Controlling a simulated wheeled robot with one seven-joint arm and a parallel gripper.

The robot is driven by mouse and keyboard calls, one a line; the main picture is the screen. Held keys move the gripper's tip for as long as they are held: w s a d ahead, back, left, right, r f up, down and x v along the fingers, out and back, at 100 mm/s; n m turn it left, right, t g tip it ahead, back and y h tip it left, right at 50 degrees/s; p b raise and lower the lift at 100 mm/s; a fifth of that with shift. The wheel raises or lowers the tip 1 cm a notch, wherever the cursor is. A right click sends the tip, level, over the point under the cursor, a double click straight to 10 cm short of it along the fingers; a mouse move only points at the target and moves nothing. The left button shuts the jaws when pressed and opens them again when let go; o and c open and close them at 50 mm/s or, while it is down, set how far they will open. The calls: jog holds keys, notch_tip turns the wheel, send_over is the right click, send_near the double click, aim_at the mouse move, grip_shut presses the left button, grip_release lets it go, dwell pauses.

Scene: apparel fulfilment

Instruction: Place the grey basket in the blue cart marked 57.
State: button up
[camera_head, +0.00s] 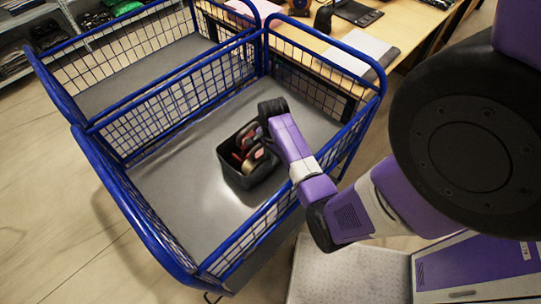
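The dark grey basket (244,180) sits on or just above the grey floor of the blue wire cart (149,226), in its nearer compartment. Several red and dark items show inside the basket. My gripper (268,128) is at the basket's upper right rim, reached in over the cart's right side. Its fingers are hidden by the wrist and the basket, so I cannot see whether they are shut on the rim. No number 57 is readable on the cart.
A wire divider (175,98) splits the cart. A wooden table (408,22) with a laptop and papers stands behind it at the right. Shelves (75,28) with dark goods are at the back left. Open wooden floor (45,190) lies at the left.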

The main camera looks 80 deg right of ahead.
dwell(0.3)
notch_tip(320, 180, up, 13)
jog(key=shift+s+a+r, duration=0.15)
jog(key=shift+s, duration=0.1)
dwell(0.8)
